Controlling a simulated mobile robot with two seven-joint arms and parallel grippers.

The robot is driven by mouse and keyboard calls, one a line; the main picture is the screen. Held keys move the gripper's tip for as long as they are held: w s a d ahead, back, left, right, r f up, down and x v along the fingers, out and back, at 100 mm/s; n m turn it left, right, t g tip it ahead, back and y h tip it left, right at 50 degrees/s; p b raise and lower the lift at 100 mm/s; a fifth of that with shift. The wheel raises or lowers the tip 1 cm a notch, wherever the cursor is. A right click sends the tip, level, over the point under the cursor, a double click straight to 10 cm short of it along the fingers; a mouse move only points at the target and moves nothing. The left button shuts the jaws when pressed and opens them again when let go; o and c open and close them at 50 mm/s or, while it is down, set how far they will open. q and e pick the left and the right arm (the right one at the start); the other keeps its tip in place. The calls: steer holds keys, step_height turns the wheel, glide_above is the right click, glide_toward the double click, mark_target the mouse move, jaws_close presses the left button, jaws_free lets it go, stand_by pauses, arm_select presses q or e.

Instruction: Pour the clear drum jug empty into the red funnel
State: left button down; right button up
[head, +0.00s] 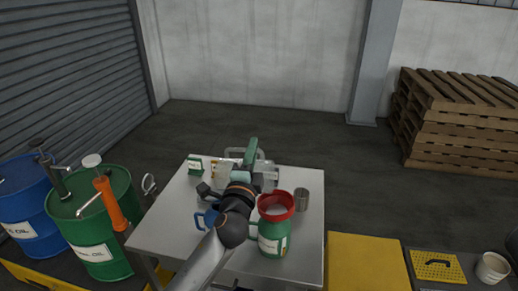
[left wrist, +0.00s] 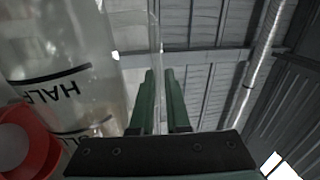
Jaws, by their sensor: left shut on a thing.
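The clear drum jug (head: 270,179) is mostly hidden behind my left arm in the head view. In the left wrist view its see-through wall (left wrist: 60,60) fills the left side, with level marks and lettering upside down. My left gripper (head: 251,149) is shut on the jug's clear handle, which passes between the green fingers (left wrist: 160,75) in the wrist view. I cannot tell the jug's exact tilt. The red funnel (head: 276,203) sits in the mouth of a green container (head: 275,240) at the table's front right, nearer than the jug. My right gripper is not in view.
A metal cup (head: 301,199) stands right of the funnel. A small green box (head: 195,165) and a blue-handled thing (head: 208,217) are on the white table (head: 165,225). Blue and green drums (head: 100,225) stand left; a yellow surface (head: 365,262) lies right.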

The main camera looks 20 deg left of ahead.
mark_target(219, 161)
arm_select(q)
steer(key=a+f+n+b, duration=0.1)
steer(key=a+n, duration=0.1)
steer(key=s+a+f+n+y+b, duration=0.1)
steer(key=a+f+n+b, duration=0.1)
steer(key=n, duration=0.1)
steer(key=a+f+n+g+b, duration=0.1)
steer(key=a+n+b, duration=0.1)
steer(key=a, duration=0.1)
steer(key=shift+s+a+f+n+y, duration=0.1)
steer(key=shift+s+f+n+y, duration=0.1)
steer(key=shift+s+n+y, duration=0.15)
steer(key=shift+s+a+n+y, duration=0.25)
steer(key=shift+a+n, duration=0.55)
steer(key=shift+n, duration=0.15)
steer(key=shift+s+a+r+n+g+p, duration=0.3)
steer(key=shift+a+n+p, duration=0.45)
steer(key=shift+n, duration=0.8)
steer(key=shift+w+a+r+n+g+p, duration=0.1)
steer(key=shift+a+n+g+p, duration=0.4)
steer(key=shift+n+p, duration=0.8)
steer(key=shift+s+a+r+n+g+p, duration=0.25)
steer(key=shift+a+n+p, duration=0.3)
steer(key=shift+n, duration=1.3)
steer(key=shift+f, duration=0.1)
